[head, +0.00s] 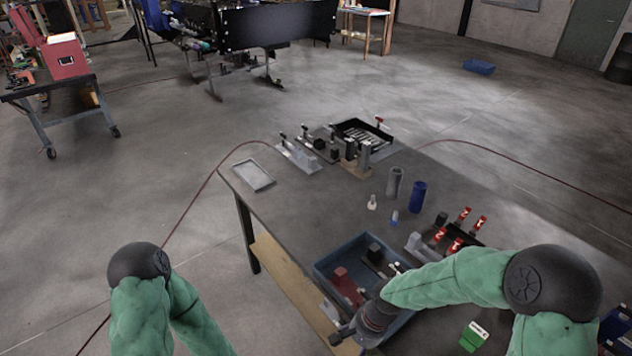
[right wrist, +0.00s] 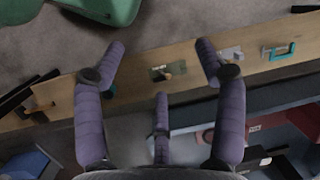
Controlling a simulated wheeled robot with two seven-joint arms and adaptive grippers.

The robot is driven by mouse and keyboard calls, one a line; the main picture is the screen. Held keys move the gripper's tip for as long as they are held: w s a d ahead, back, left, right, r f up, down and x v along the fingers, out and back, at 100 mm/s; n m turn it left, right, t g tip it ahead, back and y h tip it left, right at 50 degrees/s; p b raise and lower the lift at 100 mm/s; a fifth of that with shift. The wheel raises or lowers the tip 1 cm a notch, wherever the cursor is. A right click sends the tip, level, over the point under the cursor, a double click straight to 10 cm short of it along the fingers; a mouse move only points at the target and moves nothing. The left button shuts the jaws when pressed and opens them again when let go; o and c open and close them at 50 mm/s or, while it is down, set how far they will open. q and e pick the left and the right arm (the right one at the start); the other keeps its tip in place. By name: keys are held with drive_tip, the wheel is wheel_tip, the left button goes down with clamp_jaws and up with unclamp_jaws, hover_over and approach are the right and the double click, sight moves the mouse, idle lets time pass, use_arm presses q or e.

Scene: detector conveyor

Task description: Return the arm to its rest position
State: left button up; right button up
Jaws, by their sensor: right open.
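My right arm (head: 450,280) in its green sleeve reaches from the lower right across the near part of the grey table (head: 310,195). Its gripper (head: 345,335) hangs at the table's near left edge, beside the blue bin (head: 325,268). In the right wrist view the purple fingers (right wrist: 160,65) are spread apart with nothing between them. My left arm (head: 150,310) shows only its bent part at the lower left, clear of the table. The left gripper is out of view.
The bin holds a red block (head: 343,283) and dark parts; my right arm covers part of it. A wooden shelf (head: 290,280) runs below the tabletop, also under the fingers (right wrist: 130,85). Grey and blue cylinders (head: 417,197) stand mid-table. Floor beyond the left arm is open.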

drive_tip(key=s+f+n, duration=0.2)
drive_tip(key=s+f, duration=0.2)
drive_tip(key=f, duration=0.4)
drive_tip(key=s+f+n+t+y, duration=0.1)
drive_tip(key=s+f+n, duration=0.1)
drive_tip(key=s+f, duration=0.3)
wheel_tip(320, 180, down, 3)
drive_tip(key=shift+s+f, duration=0.1)
drive_tip(key=shift+s, duration=0.1)
